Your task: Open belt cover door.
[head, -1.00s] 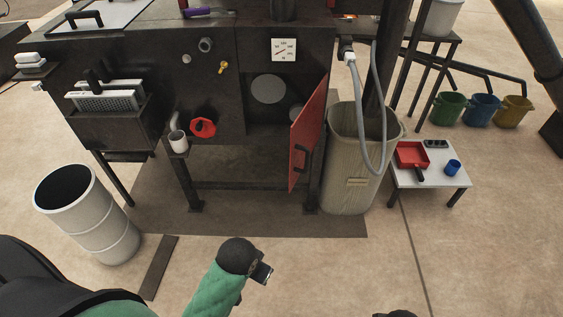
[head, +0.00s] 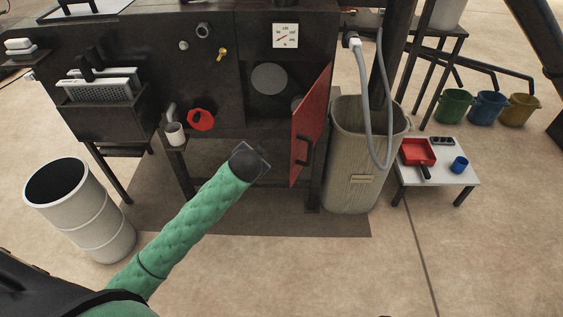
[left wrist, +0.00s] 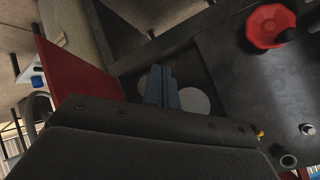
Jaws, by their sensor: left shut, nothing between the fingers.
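The red belt cover door (head: 308,128) stands swung out from the front of the dark machine, hinged at its right side, with a dark handle (head: 304,152) on its face. Two grey discs show in the opening behind it; the larger disc (head: 269,79) is in plain view. My left gripper (head: 264,158) is in front of the machine, left of the door and apart from it. In the left wrist view its blue-grey fingers (left wrist: 162,86) are shut and empty, pointing toward the opening, with the red door (left wrist: 78,66) to their left. My right gripper is not in view.
A red knob (head: 201,120) and a white cup (head: 175,134) are left of my gripper. A tall beige bin (head: 352,190) stands right of the door. A white drum (head: 80,215) is at left. A low white table (head: 455,177) holds a red pan.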

